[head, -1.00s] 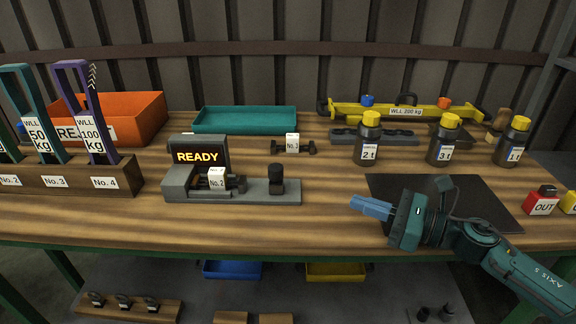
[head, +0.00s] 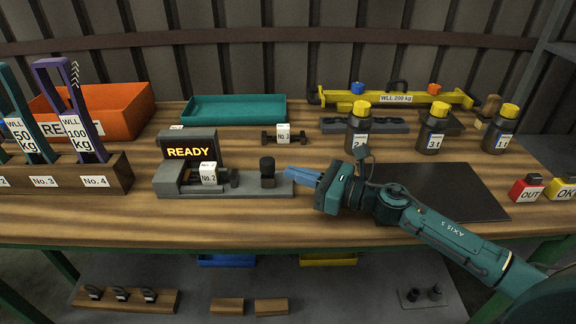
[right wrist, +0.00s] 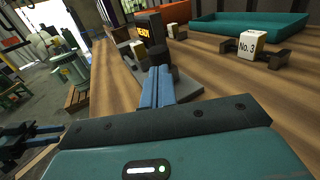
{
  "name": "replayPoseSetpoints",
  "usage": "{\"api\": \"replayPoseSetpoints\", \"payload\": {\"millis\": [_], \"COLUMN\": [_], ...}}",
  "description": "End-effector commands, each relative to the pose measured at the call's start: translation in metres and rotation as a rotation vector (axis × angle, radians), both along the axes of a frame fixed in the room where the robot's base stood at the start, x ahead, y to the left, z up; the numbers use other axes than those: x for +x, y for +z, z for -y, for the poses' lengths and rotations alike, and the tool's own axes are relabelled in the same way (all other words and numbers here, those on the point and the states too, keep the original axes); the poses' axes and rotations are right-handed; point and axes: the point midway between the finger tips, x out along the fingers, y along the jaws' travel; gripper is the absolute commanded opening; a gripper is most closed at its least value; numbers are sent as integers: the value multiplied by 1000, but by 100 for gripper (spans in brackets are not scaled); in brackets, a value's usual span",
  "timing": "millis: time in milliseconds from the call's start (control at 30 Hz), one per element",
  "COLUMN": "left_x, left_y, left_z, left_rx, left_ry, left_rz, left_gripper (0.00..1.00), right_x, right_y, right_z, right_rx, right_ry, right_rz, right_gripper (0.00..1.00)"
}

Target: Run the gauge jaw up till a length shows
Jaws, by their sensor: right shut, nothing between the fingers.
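The grey length gauge (head: 222,187) sits on the bench with its display (head: 189,151) reading READY. A part with a white tag No.2 (head: 208,173) lies in the gauge near its fixed end. The gauge's dark upright knob (head: 267,170) stands on the right part of the bed, apart from the No.2 part. My right gripper (head: 288,173) is shut and empty, its blue fingertips just right of the knob. In the right wrist view the blue fingers (right wrist: 156,88) point at the knob (right wrist: 160,57); I cannot tell whether they touch it.
Behind the gauge are a teal tray (head: 235,110) and a No.3 part (head: 283,134). Black-bodied, yellow-capped weights (head: 359,128) stand at the right, behind a dark mat (head: 440,190). A wooden rack (head: 70,180) holds tall tagged pieces at the left.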

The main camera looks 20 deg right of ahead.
Motion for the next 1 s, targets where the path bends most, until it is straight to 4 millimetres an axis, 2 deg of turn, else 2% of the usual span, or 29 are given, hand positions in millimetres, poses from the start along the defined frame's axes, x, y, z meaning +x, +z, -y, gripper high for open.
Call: {"api": "replayPoseSetpoints", "payload": {"millis": [200,633,900,1000], "left_x": [2,2,5,7], "left_y": [-3,-3,6,6], "left_z": [2,3,4,4], "left_rx": [0,-1,2,8], "left_ry": [-4,-5,-8,-9], "left_rz": [-25,-25,-25,-24], "left_gripper": [36,36,36,36], "right_x": [15,17,30,33], "right_y": [1,0,2,1], "right_z": [-16,-20,-65,-73], "right_rx": [-1,0,2,0], "right_ry": [0,0,2,1], "right_rz": [1,0,1,1], "right_gripper": [0,0,0,0]}}
